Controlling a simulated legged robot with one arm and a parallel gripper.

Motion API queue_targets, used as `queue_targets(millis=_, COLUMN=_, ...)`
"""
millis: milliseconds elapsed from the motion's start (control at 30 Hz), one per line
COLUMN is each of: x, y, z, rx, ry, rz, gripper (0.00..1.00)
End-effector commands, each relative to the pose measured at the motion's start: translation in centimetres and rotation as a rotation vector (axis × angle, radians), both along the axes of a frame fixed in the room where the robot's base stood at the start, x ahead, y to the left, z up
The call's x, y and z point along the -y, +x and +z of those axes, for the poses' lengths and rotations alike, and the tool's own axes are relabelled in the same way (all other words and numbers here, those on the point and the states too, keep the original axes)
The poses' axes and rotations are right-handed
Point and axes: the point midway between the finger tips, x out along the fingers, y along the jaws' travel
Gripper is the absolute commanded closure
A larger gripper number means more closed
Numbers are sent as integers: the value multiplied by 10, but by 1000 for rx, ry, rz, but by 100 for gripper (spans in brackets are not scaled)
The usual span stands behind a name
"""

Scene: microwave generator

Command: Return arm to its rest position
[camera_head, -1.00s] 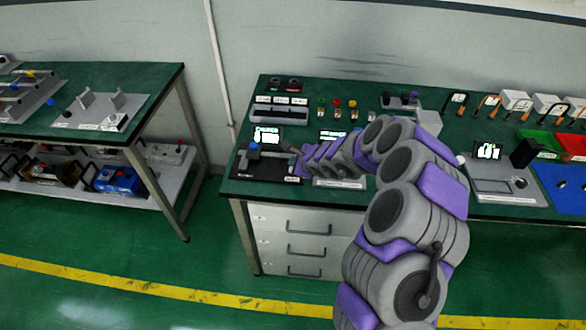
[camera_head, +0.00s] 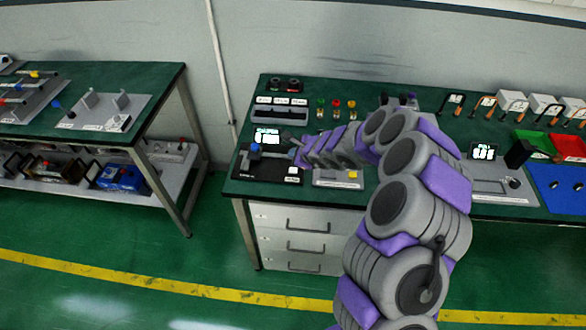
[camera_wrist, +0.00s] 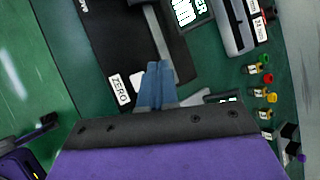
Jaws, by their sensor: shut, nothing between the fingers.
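My arm, grey and purple, reaches from the lower right over the green workbench (camera_head: 225,188). My gripper (camera_head: 297,147) is over the left part of the bench, beside the black-based device with a blue knob (camera_head: 255,150). In the wrist view the two blue-grey fingers (camera_wrist: 156,82) are together with nothing between them. Beneath them is the dark device plate (camera_wrist: 105,45) with a white ZERO label (camera_wrist: 118,90). I cannot tell whether the fingertips touch the device.
A lit display (camera_head: 267,136) stands behind the device. Red, green and yellow buttons (camera_head: 336,106) are further back. A black box (camera_head: 519,153), red tray (camera_head: 568,147) and blue panel (camera_head: 560,187) are at right. Green floor (camera_head: 120,235) is clear in front.

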Motion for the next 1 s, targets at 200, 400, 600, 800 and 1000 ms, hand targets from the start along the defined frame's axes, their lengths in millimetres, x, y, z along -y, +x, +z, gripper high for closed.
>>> queue_targets(millis=200, x=0, y=0, z=0, rx=0, ry=0, rz=0, gripper=100)
queue_targets(millis=400, x=0, y=0, z=0, rx=0, ry=0, rz=0, gripper=100)
queue_targets(millis=600, x=0, y=0, z=0, rx=0, ry=1, rz=1, gripper=100)
queue_targets(millis=800, x=-14, y=-2, z=38, rx=77, ry=15, rz=81, gripper=100)
queue_targets(millis=1000, x=-55, y=-39, z=135, rx=282, ry=29, rz=361, gripper=100)
